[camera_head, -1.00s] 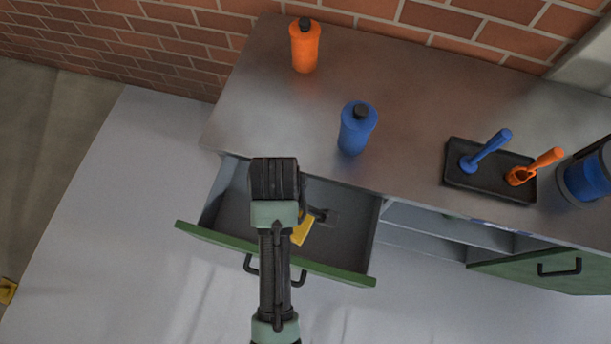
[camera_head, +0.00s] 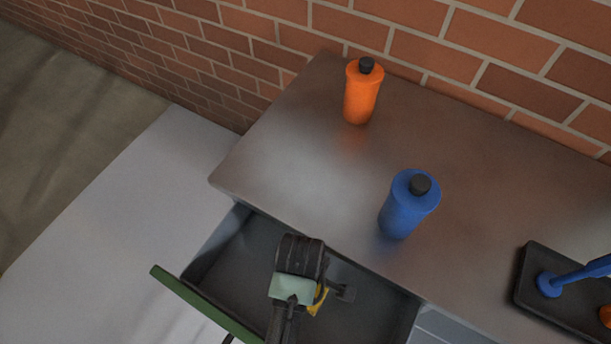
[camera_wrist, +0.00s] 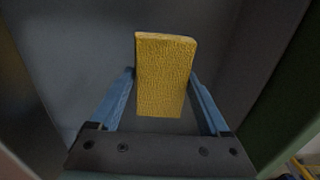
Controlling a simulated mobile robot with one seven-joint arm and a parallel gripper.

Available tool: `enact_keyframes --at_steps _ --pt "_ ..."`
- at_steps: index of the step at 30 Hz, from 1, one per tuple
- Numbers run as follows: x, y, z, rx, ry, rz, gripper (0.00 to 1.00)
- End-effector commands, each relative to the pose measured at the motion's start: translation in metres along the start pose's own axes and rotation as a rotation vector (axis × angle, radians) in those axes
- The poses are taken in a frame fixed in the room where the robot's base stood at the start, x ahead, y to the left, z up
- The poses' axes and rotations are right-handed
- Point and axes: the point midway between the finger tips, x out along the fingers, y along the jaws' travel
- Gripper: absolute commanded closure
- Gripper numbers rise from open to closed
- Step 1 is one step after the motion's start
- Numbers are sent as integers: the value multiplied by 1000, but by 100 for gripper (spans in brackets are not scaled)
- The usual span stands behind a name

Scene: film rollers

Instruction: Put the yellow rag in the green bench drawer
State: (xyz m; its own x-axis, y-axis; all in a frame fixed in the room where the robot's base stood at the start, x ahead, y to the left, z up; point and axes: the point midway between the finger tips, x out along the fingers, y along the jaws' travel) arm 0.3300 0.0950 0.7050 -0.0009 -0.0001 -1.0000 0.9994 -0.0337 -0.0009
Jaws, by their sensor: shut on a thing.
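The yellow rag (camera_wrist: 165,75) is held between the two blue fingers of my gripper (camera_wrist: 163,100) in the wrist view. Grey drawer walls surround it there. In the head view only a small part of the rag (camera_head: 318,299) shows beside my arm. The green-fronted bench drawer (camera_head: 205,303) is pulled open, and my gripper is in or just above its opening. My arm hides most of the gripper in the head view. I cannot tell whether the rag touches the drawer floor.
On the grey bench top (camera_head: 290,150) stand an orange bottle (camera_head: 360,95) and a blue bottle (camera_head: 405,208). A black tray (camera_head: 545,310) with a blue-handled tool (camera_head: 575,275) is at the right. A brick wall (camera_head: 400,40) rises behind the bench.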

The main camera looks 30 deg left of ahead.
Motion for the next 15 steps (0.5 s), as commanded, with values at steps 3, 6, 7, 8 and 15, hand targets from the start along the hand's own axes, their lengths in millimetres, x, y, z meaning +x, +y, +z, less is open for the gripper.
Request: enact_keyframes --at_steps 3,6,7,8,15 --pt "20 0 0 0 0 -1 74" --pt "27 0 0 1 0 0 74" --pt "28 0 0 1 0 0 74" --pt "31 0 0 1 0 0 74" --pt "63 0 0 1 0 -1 74"
